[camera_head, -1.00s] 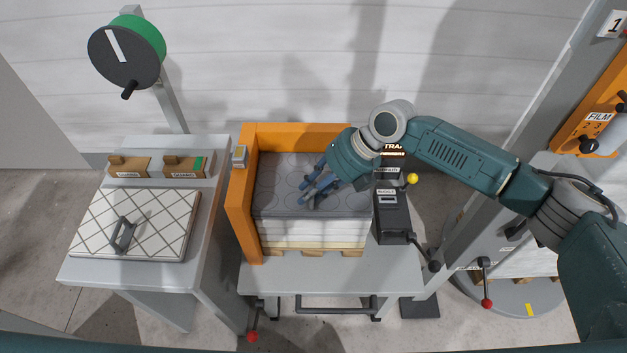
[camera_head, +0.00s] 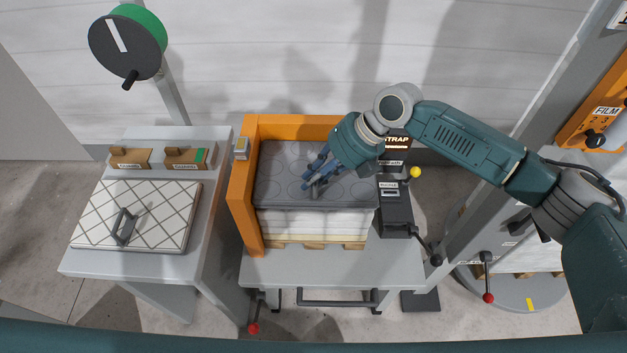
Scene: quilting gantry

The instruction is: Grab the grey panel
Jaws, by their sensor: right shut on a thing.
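The grey panel (camera_head: 275,190) is a flat dark-grey sheet with faint round marks. It lies on top of a white stack (camera_head: 310,224) inside the orange corner frame (camera_head: 242,195). My right gripper (camera_head: 315,182) is over the middle of the panel, fingers pointing down and to the left. It is shut on a small grey handle standing up from the panel; the fingers partly hide it. The panel looks level on the stack, and I cannot tell whether there is a gap beneath it. My left gripper is not in view.
A quilted white panel with a dark handle (camera_head: 124,228) lies on the left table (camera_head: 80,265), below two brown holders (camera_head: 187,158). A dark strapping box with a yellow knob (camera_head: 415,172) stands right of the stack. A red-knobbed lever (camera_head: 253,328) hangs in front.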

